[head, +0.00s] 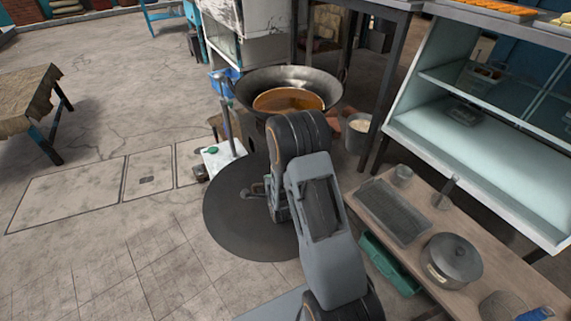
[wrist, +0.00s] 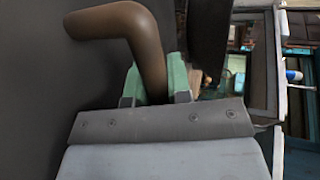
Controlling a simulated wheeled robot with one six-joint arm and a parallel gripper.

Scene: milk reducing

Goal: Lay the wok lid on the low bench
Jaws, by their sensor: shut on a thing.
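The wok lid (head: 232,225) is a large dark round disc in the head view, left of my arm. It looks to be held above the tiled floor; its exact height is hard to tell. My gripper (head: 273,203) is partly hidden by my arm. In the wrist view, the green fingers of my gripper (wrist: 155,82) are shut on the lid's bent brown handle (wrist: 115,20). The lid's dark face (wrist: 35,110) fills the left there. The low wooden bench (head: 425,192) stands at the right in the head view, apart from the lid.
A wok (head: 262,88) of orange liquid stands behind the lid. A glass display case (head: 480,125) rises behind the bench. Floor at left is open.

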